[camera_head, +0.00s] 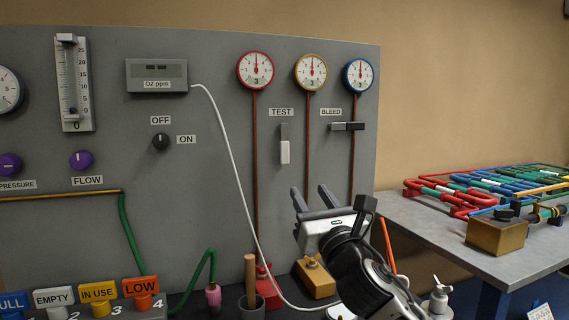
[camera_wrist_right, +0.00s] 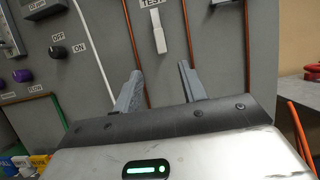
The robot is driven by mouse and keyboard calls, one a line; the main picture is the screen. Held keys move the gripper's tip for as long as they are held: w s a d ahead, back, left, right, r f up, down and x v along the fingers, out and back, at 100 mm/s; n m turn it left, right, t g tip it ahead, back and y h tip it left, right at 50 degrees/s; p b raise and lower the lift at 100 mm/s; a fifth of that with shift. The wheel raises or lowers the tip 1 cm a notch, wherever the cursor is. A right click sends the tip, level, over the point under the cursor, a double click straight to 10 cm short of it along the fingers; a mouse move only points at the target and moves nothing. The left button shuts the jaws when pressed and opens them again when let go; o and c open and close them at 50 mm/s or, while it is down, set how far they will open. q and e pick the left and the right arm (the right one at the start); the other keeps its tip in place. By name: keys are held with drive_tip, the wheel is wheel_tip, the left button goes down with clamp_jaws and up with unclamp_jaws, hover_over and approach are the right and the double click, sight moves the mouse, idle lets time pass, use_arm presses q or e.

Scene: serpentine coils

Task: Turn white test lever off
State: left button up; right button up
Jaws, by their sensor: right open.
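The white test lever (camera_head: 285,151) hangs pointing down under the TEST label (camera_head: 282,112) on the grey panel. It also shows in the right wrist view (camera_wrist_right: 160,41), above and between the two fingers. My right gripper (camera_head: 313,194) is in front of the panel, below and a little right of the lever. Its fingers (camera_wrist_right: 160,82) are open and apart, with nothing between them, and do not touch the lever. My left gripper is not in view.
The horizontal dark BLEED lever (camera_head: 347,126) is right of the test lever. Vertical copper pipes run down from the red (camera_head: 255,71), yellow (camera_head: 311,72) and blue (camera_head: 358,74) gauges. A white cable (camera_head: 236,170) hangs at left. A table (camera_head: 450,232) with coloured coils stands at right.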

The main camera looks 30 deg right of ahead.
sight(285, 152)
drive_tip(key=p+x, duration=0.2)
drive_tip(key=x, duration=1.3)
drive_tip(key=shift+w, duration=0.15)
clamp_jaws()
